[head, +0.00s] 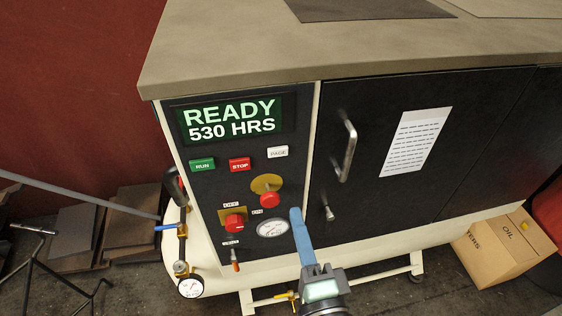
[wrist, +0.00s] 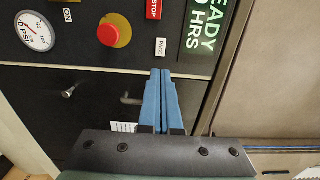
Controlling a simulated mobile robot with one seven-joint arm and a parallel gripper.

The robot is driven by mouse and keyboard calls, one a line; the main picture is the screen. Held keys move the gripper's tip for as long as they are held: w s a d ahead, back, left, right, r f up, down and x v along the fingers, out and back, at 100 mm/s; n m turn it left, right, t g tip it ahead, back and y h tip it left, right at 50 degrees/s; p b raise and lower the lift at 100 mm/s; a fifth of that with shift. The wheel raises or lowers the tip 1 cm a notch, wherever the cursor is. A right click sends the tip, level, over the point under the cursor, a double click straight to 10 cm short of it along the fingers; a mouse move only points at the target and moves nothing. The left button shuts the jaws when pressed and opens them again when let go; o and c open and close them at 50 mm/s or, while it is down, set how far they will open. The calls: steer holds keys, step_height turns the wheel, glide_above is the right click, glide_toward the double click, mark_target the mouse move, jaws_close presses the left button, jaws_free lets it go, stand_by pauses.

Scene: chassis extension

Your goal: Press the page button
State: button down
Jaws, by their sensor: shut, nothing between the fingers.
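The page button (head: 278,152) is a small white rectangle marked PAGE on the black control panel, right of the red STOP button and below the display. In the wrist view the page button (wrist: 161,46) lies just beyond my fingertips, and the picture there is turned sideways. My gripper (head: 296,211) has blue fingers pressed together and empty. In the head view its tips are below and slightly right of the button, beside the gauge. The wrist view also shows my gripper (wrist: 160,72) with its tips in front of the panel. The exact gap to the panel is hard to tell.
The green RUN button (head: 202,164), STOP button (head: 240,164), red emergency knob (head: 269,199), red rotary switch (head: 235,222) and pressure gauge (head: 272,228) share the panel. A door handle (head: 348,150) sticks out to the right. The countertop (head: 300,45) overhangs above.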

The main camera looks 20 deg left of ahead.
mark_target(278, 154)
steer(key=p+x, duration=0.4)
steer(key=x, duration=0.8)
steer(key=shift+s+r, duration=0.1)
steer(key=shift+w+a, duration=0.35)
steer(key=shift+w, duration=0.1)
steer(key=shift+w, duration=0.1)
